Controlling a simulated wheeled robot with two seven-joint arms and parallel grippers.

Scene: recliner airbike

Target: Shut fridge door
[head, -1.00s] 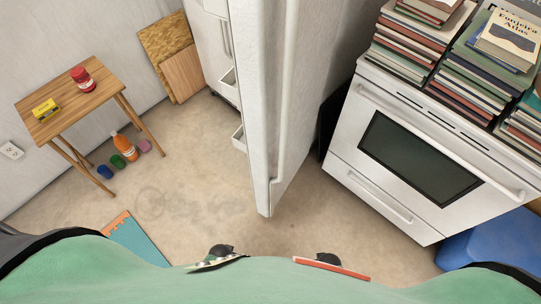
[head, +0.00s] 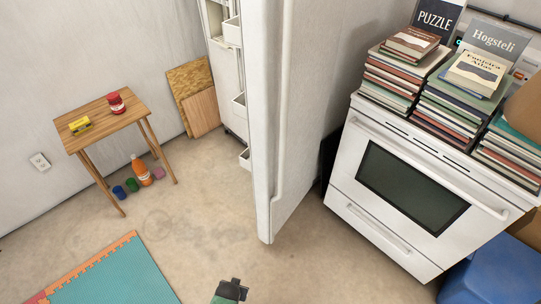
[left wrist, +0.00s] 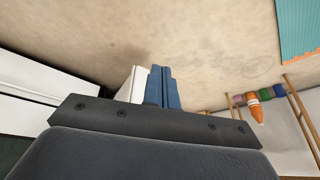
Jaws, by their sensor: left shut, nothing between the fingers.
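The white fridge door (head: 262,130) stands open in the head view, its edge turned toward me and a long handle down its right side. Part of the fridge interior (head: 218,60) with white door bins or drawers shows to the left of the door. In the left wrist view my left gripper (left wrist: 163,88) has its blue fingers together, with nothing between them. A white piece beside and beyond the fingers looks like the fridge door (left wrist: 132,86); I cannot tell whether they touch.
A white oven (head: 425,190) stacked with books (head: 450,100) stands right of the door. A small wooden table (head: 100,125) is at left, with an orange bottle (head: 141,172) and several jars on the floor. A teal mat (head: 115,275) lies at front left. The floor between is clear.

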